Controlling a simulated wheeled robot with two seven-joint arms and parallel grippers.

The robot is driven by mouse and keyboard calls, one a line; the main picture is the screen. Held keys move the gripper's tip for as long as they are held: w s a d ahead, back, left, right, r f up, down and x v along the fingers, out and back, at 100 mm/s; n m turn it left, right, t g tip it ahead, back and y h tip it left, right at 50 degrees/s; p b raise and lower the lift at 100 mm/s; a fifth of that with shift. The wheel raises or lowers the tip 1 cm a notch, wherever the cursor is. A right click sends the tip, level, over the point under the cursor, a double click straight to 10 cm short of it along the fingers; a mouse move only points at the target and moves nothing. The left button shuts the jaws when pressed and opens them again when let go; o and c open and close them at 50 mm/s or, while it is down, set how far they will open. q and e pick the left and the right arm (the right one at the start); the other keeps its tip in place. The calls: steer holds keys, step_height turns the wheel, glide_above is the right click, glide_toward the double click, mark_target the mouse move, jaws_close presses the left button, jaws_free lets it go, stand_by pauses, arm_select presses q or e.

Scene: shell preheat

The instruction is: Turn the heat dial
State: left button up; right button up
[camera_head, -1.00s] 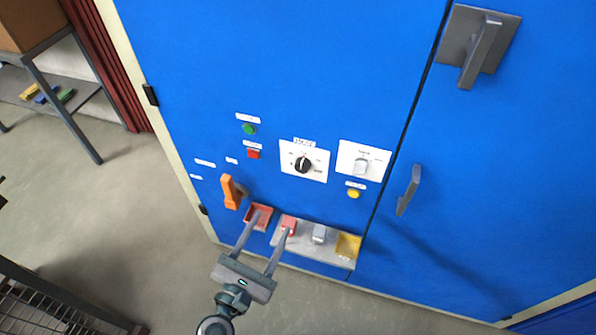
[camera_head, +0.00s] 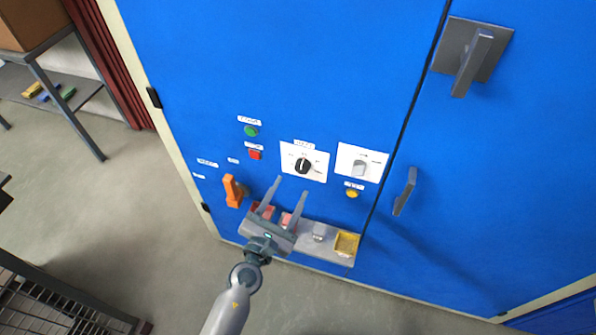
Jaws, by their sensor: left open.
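Two dials sit on white plates on the blue cabinet front. One is a black dial (camera_head: 303,166); to its right is a grey dial (camera_head: 359,168). The labels are too small to read, so I cannot tell which is the heat dial. My left gripper (camera_head: 291,187) is open and empty, its two fingers pointing up toward the black dial. The fingertips are below the dial in the picture and appear apart from it. My right gripper is not in view.
A green button (camera_head: 250,131), a red button (camera_head: 254,155), a yellow button (camera_head: 352,194) and an orange handle (camera_head: 232,191) surround the dials. Below is a grey ledge (camera_head: 330,255) with a yellow tray (camera_head: 345,244). A grey door handle (camera_head: 405,191) stands out at right.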

mark_target(300, 171)
arm_select(q)
steer(key=x, duration=0.6)
steer(key=shift+w+p, duration=0.2)
steer(key=shift+p, duration=0.1)
steer(key=c, duration=1)
